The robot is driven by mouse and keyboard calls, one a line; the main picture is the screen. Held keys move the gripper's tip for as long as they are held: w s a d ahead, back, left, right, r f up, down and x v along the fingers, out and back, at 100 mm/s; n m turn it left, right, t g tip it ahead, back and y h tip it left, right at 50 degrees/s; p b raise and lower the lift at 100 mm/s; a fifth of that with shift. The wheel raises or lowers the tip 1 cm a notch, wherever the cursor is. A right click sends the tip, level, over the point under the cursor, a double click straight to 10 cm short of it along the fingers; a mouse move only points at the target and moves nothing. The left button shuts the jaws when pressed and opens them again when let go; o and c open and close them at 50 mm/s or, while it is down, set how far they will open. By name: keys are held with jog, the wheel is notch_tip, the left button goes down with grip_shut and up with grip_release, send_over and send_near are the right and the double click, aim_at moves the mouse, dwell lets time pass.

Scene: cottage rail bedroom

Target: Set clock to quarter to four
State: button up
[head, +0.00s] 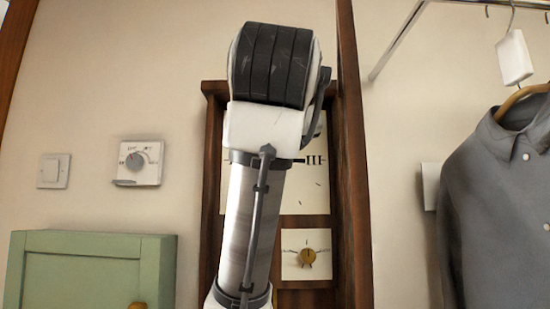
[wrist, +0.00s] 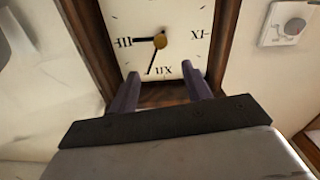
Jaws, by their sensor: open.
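The clock has a dark wooden case and a cream dial (head: 305,195), partly hidden by my arm in the head view. The wrist view shows the dial (wrist: 185,15) upside down, with XII at the bottom and III at the left. The thick hour hand (wrist: 145,41) points to about III. The thinner minute hand (wrist: 153,64) points just past XII, towards I. A brass hub (wrist: 161,41) sits at the centre. My gripper (wrist: 160,70) is open and empty, its two fingers apart near the XII edge. Touching cannot be told. In the head view my arm hides it.
A brass knob (head: 307,257) on a pale plate is below the dial. A tall wooden board (head: 355,180) stands along the clock's right side. A round control (head: 138,162), a light switch (head: 54,171) and a green cabinet (head: 90,275) are left. A grey shirt (head: 495,210) hangs right.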

jog(key=w+p, duration=0.1)
jog(key=p, duration=0.3)
jog(key=w+r+p, duration=0.1)
jog(key=p, duration=0.3)
jog(key=shift+w, duration=0.15)
jog(key=p, duration=0.3)
jog(key=shift+w+f+p, duration=0.15)
jog(key=shift+w+p, duration=0.05)
jog(key=shift+p, duration=0.1)
jog(key=w+p, duration=0.4)
jog(key=w, duration=0.7)
jog(key=shift+f, duration=0.35)
jog(key=c, duration=1)
